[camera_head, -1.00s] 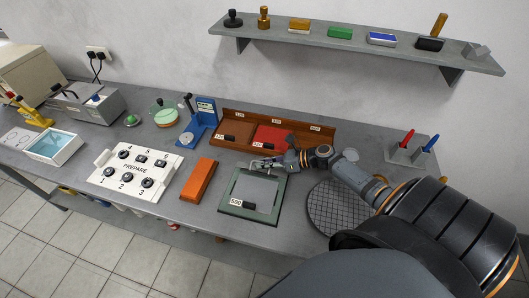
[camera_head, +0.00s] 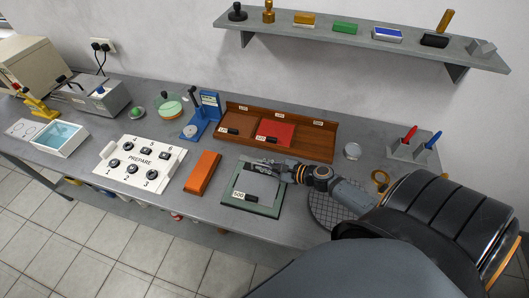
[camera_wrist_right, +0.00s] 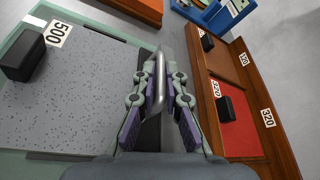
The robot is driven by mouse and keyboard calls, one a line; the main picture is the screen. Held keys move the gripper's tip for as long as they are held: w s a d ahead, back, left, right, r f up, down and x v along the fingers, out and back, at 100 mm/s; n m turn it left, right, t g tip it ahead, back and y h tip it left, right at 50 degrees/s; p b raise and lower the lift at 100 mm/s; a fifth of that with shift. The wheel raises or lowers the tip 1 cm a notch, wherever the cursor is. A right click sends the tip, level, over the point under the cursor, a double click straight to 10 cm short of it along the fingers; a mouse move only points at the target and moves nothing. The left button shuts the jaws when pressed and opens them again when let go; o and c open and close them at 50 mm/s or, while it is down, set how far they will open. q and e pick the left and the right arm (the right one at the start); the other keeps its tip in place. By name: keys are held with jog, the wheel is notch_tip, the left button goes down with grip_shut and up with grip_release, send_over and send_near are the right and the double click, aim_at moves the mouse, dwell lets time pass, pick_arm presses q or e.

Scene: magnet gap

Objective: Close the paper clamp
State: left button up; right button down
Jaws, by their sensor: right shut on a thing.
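The green-framed board (camera_head: 228,193) lies on the bench with a grey sheet (camera_head: 262,184) tagged 500 on it; it also fills the left of the right wrist view (camera_wrist_right: 85,148). A metal bar (camera_wrist_right: 158,80), which looks like the paper clamp's lever, runs along the board's far edge. My right gripper (camera_head: 258,167) is over that far edge, and its fingers (camera_wrist_right: 160,88) are shut on the metal bar. The fingers hide part of the bar, so I cannot tell how far the clamp is closed. My left gripper is not in view.
A wooden rack (camera_head: 322,148) with brown and red sheets stands just behind the board. An orange block (camera_head: 203,173) lies to its left, beside a white PREPARE panel (camera_head: 178,157). A round gridded mat (camera_head: 325,212) lies to the right, under my arm.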

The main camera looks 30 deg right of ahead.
aim_at(264, 165)
jog(key=shift+n, duration=0.3)
dwell(0.4)
jog(key=c, duration=1.4)
grip_release()
jog(key=shift+f, duration=0.1)
jog(key=shift+c, duration=0.2)
notch_tip(264, 165, up, 10)
jog(key=shift+s+f, duration=0.1)
